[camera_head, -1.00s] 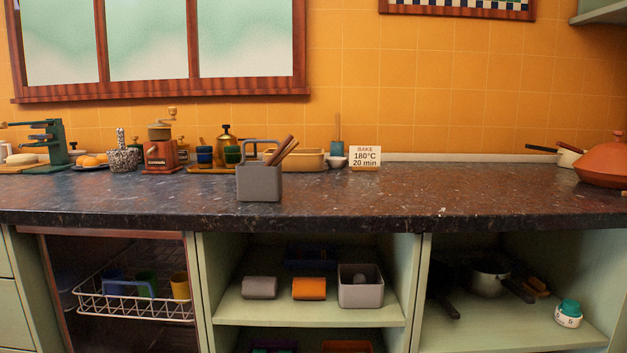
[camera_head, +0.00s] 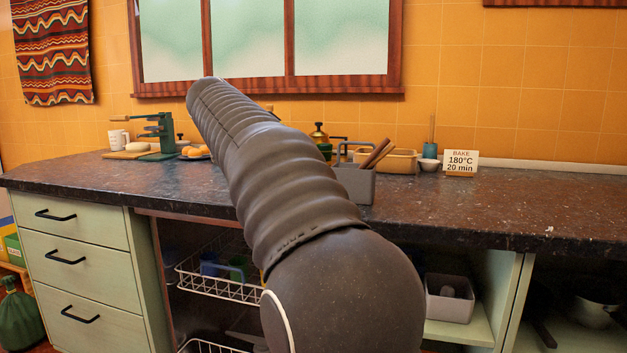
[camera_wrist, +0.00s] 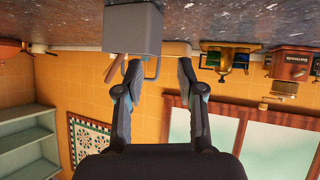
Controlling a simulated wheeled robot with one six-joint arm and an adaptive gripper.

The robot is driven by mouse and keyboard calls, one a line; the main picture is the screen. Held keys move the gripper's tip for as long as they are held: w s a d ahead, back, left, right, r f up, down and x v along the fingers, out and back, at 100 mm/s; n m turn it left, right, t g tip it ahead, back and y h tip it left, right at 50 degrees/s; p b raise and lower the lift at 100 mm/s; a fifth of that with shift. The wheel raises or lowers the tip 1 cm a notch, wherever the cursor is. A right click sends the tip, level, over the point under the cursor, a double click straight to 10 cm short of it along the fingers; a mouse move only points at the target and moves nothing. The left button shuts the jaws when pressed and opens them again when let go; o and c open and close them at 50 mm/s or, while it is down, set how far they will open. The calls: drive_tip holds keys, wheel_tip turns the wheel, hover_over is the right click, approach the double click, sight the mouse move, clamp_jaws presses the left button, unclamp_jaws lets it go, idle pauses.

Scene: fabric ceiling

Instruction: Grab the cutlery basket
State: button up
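The cutlery basket (camera_head: 357,184) is a grey box with a loop handle and brown-handled utensils in it. It stands upright on the dark stone counter (camera_head: 470,205), partly hidden by my arm in the head view. In the wrist view, which is upside down, the basket (camera_wrist: 133,28) is at the top, left of centre, with its handle (camera_wrist: 153,69) hanging into the space between the finger ends. My gripper (camera_wrist: 159,64) is open, with its two fingers spread and nothing held. It appears short of the basket, though the exact gap is unclear. The head view does not show the gripper.
Behind the basket are a tan dish (camera_head: 393,161), a small white bowl (camera_head: 429,164) and a bake sign (camera_head: 461,162). A green press (camera_head: 161,133) stands at the left. Below are drawers (camera_head: 78,260), a wire rack (camera_head: 215,280) and a shelf with a grey box (camera_head: 449,299).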

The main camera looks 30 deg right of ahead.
drive_tip(key=w+d+r+m+g+h, duration=0.1)
drive_tip(key=w+d+r+m+h, duration=0.1)
drive_tip(key=w+d+r+m, duration=0.15)
approach(339, 162)
drive_tip(key=d, duration=0.2)
drive_tip(key=w+d+r+m, duration=0.1)
drive_tip(key=shift+d+g, duration=0.25)
drive_tip(key=shift+g, duration=0.15)
drive_tip(key=shift+p+x, duration=0.6)
drive_tip(key=shift+x, duration=2.55)
drive_tip(key=shift+w+r, duration=0.1)
drive_tip(key=shift+w, duration=0.05)
clamp_jaws()
